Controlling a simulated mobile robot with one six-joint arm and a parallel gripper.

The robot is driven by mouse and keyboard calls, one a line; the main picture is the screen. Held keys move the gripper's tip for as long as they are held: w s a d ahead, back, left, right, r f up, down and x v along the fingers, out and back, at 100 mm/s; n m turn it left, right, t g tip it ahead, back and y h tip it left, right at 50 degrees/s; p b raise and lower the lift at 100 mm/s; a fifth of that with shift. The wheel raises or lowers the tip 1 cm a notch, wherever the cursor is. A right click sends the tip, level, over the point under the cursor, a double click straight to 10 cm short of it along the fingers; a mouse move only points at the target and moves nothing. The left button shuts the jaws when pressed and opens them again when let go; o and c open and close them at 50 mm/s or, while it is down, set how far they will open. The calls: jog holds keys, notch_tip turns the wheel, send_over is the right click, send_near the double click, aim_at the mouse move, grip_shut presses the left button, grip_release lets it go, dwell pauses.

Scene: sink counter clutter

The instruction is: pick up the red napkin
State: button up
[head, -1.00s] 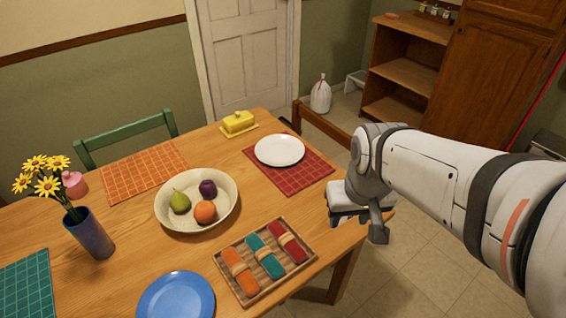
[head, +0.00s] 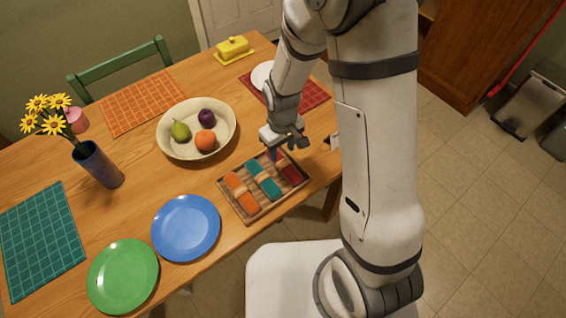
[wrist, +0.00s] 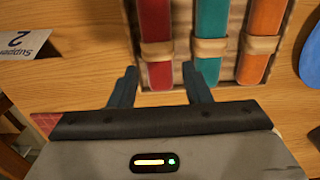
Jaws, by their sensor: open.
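The red napkin (head: 288,171) is rolled with a tan ring and lies at the right end of a wooden tray (head: 254,216), beside a teal and an orange roll. My gripper (head: 286,151) is over the tray's far right edge, close to the red napkin's far end and partly covering it. In the wrist view my gripper (wrist: 160,88) is open and empty, its two fingers pointing at the red napkin (wrist: 156,50). The napkin lies ahead of the gap between the fingers, and its ring is just beyond the fingertips.
The teal napkin (head: 263,180) and orange napkin (head: 240,193) lie alongside in the tray. A fruit bowl (head: 170,148), a blue plate (head: 186,228) and a white plate (head: 262,76) stand around it. A card reading "Supper 2" (wrist: 22,42) is on the table.

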aim_at(284, 164)
jog(key=shift+s+d+f+p, duration=0.15)
jog(key=shift+f+p, duration=0.1)
jog(key=shift+f, duration=1.3)
jog(key=shift+w+d+f+p, duration=0.1)
jog(key=shift+f+p, duration=0.1)
jog(key=shift+f, duration=1.3)
jog(key=c, duration=0.6)
